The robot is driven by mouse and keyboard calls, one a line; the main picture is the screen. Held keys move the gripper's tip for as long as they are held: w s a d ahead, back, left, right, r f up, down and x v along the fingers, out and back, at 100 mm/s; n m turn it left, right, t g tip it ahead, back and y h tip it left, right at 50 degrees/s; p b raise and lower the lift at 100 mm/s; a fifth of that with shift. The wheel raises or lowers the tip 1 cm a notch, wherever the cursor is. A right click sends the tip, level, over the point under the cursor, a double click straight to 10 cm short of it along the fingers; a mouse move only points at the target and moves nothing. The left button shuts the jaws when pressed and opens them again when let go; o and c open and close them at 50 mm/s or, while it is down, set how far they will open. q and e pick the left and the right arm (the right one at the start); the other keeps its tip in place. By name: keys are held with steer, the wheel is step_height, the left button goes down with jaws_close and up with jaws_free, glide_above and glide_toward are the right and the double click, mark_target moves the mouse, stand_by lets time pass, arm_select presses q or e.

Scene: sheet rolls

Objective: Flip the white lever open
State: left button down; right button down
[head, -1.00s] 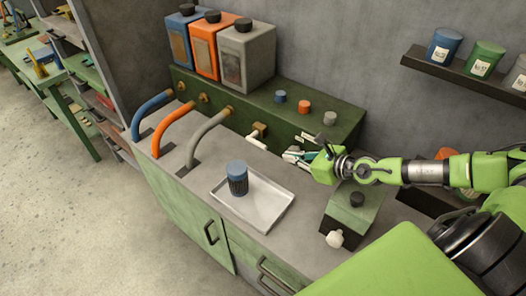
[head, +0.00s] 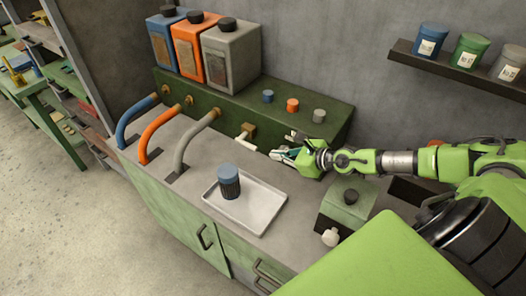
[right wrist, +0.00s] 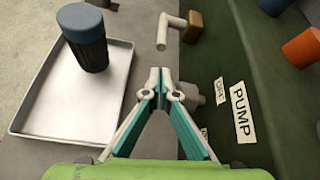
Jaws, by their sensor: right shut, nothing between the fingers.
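The white lever (head: 242,133) sticks out from a brass-coloured block (head: 250,128) on the front of the dark green pump panel. In the right wrist view the lever (right wrist: 163,32) lies just beyond my fingertips, with its brown block (right wrist: 192,26) to its right. My right gripper (head: 280,154) is right of the lever in the head view, a short gap away. In the right wrist view its fingers (right wrist: 160,74) are shut with nothing between them. Another pale fitting (right wrist: 190,100) is partly hidden behind the right finger. My left gripper is not in view.
A metal tray (head: 256,210) with a blue-capped dark container (head: 229,184) is on the counter near the gripper. The panel carries a PUMP label (right wrist: 241,112). A green box (head: 348,203) with a white knob stands at right. Three hoses (head: 192,143) arch at left.

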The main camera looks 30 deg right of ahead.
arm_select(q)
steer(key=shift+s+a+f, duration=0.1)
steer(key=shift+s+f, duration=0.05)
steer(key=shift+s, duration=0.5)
arm_select(e)
steer(key=shift+x, duration=3.6)
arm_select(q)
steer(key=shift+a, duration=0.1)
arm_select(e)
steer(key=shift+d, duration=0.15)
